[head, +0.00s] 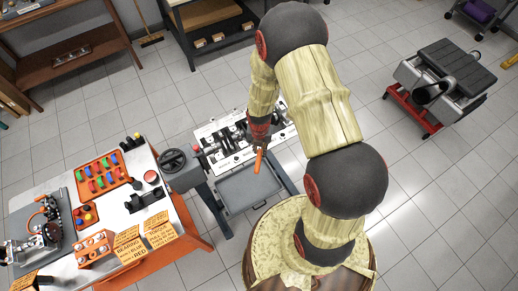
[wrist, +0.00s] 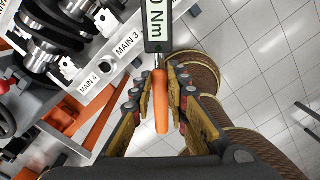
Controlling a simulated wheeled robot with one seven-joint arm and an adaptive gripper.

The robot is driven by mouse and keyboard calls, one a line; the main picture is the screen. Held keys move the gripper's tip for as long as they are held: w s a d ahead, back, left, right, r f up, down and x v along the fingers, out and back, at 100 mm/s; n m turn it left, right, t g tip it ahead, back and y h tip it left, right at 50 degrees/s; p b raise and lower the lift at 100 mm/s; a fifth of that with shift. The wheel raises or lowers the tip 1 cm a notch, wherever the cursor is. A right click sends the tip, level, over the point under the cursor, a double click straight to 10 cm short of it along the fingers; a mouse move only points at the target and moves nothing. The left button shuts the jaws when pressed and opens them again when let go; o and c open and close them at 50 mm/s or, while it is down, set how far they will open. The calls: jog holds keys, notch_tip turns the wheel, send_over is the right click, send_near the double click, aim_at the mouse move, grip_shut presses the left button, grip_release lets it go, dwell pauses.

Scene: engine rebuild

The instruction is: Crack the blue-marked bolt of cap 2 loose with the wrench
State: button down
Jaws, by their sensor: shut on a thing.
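My gripper (wrist: 161,78) is shut on the orange handle of the wrench (wrist: 161,105). A dark tag ending in "0 Nm" (wrist: 158,22) shows at the wrench's far end, at the top edge of the wrist view. In the head view my gripper (head: 259,146) is over the near side of the engine block (head: 225,162), with the orange handle (head: 258,163) pointing down toward the tray. In the wrist view the engine (wrist: 100,98) is at upper left, with "MAIN 3" and "MAIN 4" labels beside the crankshaft (wrist: 45,45). Cap 2 and a blue-marked bolt cannot be made out.
A grey tray (head: 252,188) sits below the engine on its stand. A workbench (head: 150,185) at left holds an orange tray (head: 100,173) of coloured parts and orange signs. A red-framed cart (head: 410,115) stands at right. Open tiled floor lies between.

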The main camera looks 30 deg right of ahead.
jog(key=shift+s+d+n+p, duration=0.3)
jog(key=shift+d+n, duration=0.1)
jog(key=shift+d, duration=0.15)
jog(key=shift+s+d, duration=0.1)
jog(key=shift+s+d+n+p, duration=0.35)
jog(key=shift+d+n+p, duration=0.15)
jog(key=shift+d+n, duration=0.1)
jog(key=shift+s+d, duration=0.1)
jog(key=shift+d, duration=0.05)
dwell(0.5)
jog(key=shift+s+d+n+p, duration=0.2)
jog(key=shift+d+n+p, duration=0.25)
jog(key=shift+d+n, duration=0.15)
jog(key=shift+w+d+r+n+p, duration=0.15)
jog(key=shift+d+n+p, duration=0.35)
jog(key=shift+p, duration=2.05)
jog(key=shift+s+d+p, duration=0.2)
jog(key=shift+p, duration=1.1)
